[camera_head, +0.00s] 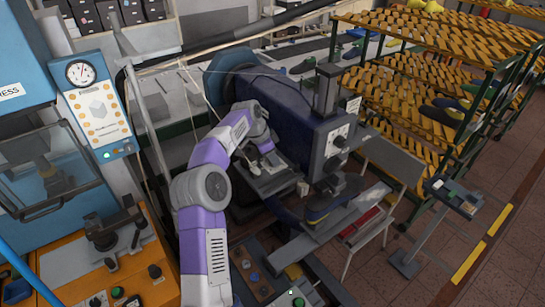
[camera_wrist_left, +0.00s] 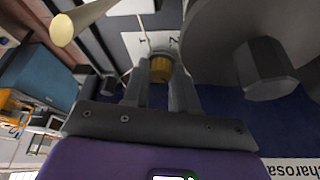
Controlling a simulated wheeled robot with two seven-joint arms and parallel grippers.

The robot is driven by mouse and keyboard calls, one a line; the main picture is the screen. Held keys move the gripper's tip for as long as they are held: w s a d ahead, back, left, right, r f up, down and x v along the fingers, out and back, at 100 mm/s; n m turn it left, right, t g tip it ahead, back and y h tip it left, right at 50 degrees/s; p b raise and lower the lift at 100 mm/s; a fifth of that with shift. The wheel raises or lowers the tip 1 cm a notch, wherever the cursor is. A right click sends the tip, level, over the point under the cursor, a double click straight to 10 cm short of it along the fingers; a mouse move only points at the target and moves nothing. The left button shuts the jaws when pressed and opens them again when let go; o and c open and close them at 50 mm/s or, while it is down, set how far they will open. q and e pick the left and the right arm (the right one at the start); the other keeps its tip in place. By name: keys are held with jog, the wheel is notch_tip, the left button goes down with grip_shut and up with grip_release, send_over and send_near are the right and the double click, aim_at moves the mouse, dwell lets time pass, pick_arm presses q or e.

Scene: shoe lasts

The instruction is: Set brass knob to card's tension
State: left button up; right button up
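In the left wrist view the brass knob (camera_wrist_left: 160,68) stands out from a pale panel with small dark marks (camera_wrist_left: 152,44). My left gripper (camera_wrist_left: 160,75) has one finger on each side of the knob. The knob fills the space between them with no clear gap. In the head view my left gripper (camera_head: 264,148) reaches to the blue machine (camera_head: 290,115), and the knob cannot be made out there. A small white card (camera_head: 353,105) is on the machine's right side; its writing is too small to read. My right gripper is not in view.
A pale rod (camera_wrist_left: 62,30) and a grey block (camera_wrist_left: 265,65) are near my left fingers. A panel with a dial (camera_head: 81,72) stands at the left, above an orange bench (camera_head: 70,270). Yellow slatted racks (camera_head: 420,85) fill the right back. Red floor shows at the right.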

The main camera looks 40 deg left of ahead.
aim_at(264, 166)
pick_arm(q)
grip_shut()
jog(key=shift+r+m+p, duration=0.2)
jog(key=shift+m+p, duration=0.2)
jog(key=shift+p, duration=0.45)
jog(key=shift+m+h+p, duration=0.3)
jog(key=shift+p, duration=0.05)
jog(key=shift+f, duration=0.1)
jog(key=o, duration=0.6)
grip_release()
jog(key=v, duration=0.7)
jog(key=shift+a+r, duration=0.1)
jog(key=shift+r, duration=0.2)
